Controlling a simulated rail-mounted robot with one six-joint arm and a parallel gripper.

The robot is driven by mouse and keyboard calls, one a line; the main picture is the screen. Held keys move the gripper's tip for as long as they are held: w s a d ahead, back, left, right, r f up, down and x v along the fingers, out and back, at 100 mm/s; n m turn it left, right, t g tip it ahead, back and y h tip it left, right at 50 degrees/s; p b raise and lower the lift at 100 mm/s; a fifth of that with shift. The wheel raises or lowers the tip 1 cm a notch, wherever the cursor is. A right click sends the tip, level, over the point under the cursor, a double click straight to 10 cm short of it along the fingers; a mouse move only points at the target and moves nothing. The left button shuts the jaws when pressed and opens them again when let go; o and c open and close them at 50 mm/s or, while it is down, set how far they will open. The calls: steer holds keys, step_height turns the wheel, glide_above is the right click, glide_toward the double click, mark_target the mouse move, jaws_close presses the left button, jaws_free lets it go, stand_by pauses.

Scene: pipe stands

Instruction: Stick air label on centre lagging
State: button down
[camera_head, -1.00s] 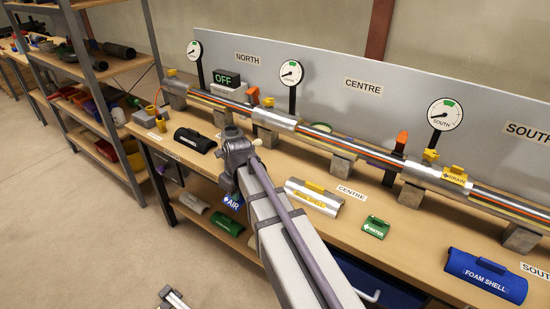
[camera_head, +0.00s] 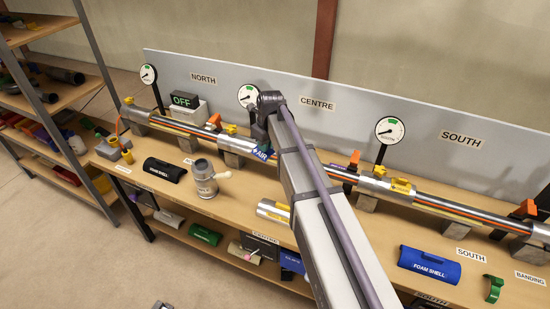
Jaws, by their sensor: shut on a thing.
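My gripper (camera_head: 262,141) is shut on the blue AIR label (camera_head: 261,154) and holds it upright just in front of the pipe run, below the centre gauge (camera_head: 248,95). The wrist hides most of the fingers. A silver sleeve with a yellow latch (camera_head: 236,143) sits on the pipe just left of the label, in the centre section, and is partly hidden by my gripper. I cannot tell whether the label touches the pipe or sleeve. A silver shell (camera_head: 273,210) lies on the bench, partly covered by my arm.
A blue foam shell (camera_head: 429,265) and green clip (camera_head: 494,288) lie at right. A grey backboard (camera_head: 360,110) with gauges rises behind the pipe.

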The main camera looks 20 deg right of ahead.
mark_target(250, 141)
steer(key=w+a+n, duration=0.1)
steer(key=w+n, duration=0.3)
steer(key=w, duration=1.4)
steer(key=shift+w+a+y, duration=0.15)
steer(key=shift+a+y, duration=0.1)
steer(key=shift+y, duration=0.05)
step_height(250, 141, down, 9)
steer(key=b, duration=0.9)
steer(key=shift+f+b, duration=0.45)
steer(key=shift+b, duration=0.05)
steer(key=c, duration=1.1)
jaws_free()
steer(key=shift+r, duration=0.15)
